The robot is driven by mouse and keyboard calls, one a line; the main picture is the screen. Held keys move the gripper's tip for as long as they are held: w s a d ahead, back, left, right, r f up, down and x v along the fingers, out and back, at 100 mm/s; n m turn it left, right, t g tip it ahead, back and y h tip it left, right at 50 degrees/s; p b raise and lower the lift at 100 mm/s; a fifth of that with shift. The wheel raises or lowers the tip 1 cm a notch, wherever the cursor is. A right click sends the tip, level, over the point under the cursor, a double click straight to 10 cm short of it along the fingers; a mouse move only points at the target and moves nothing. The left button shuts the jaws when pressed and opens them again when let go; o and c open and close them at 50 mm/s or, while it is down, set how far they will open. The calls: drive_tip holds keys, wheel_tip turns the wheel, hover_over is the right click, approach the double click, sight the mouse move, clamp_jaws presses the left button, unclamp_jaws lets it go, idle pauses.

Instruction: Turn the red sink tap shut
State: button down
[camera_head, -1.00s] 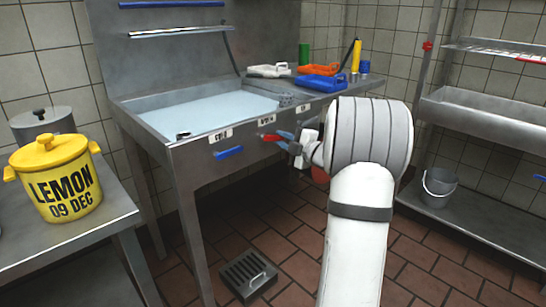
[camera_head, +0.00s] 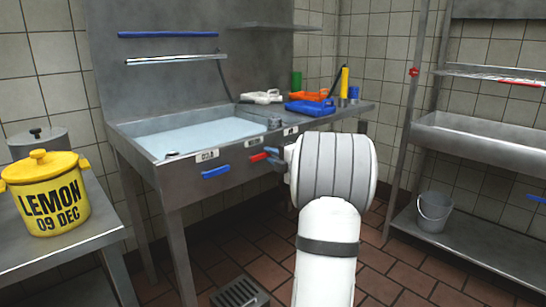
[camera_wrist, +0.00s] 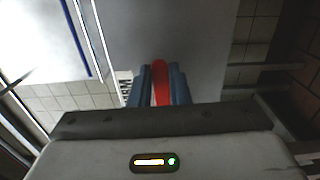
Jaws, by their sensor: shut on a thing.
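The red tap handle (camera_head: 258,157) is on the front panel of the steel sink (camera_head: 150,150), right of a blue handle (camera_head: 215,172). The handle's base and pivot are hidden. The sink basin holds pale blue water (camera_head: 200,135).
A yellow pot (camera_head: 46,196) marked LEMON stands on the left table (camera_head: 70,245). Blue tray (camera_head: 310,108), orange tray (camera_head: 309,96) and bottles sit on the counter right of the basin. A steel shelf rack (camera_head: 480,245) with a bucket (camera_head: 434,211) is at right. A floor drain (camera_head: 240,292) lies below.

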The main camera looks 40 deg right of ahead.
drive_tip(key=shift+r, duration=0.15)
drive_tip(key=c, duration=1.4)
unclamp_jaws()
drive_tip(key=shift+o, duration=0.2)
drive_tip(key=s+p, duration=0.2)
drive_tip(key=s, duration=0.5)
drive_tip(key=shift+s+d, duration=0.35)
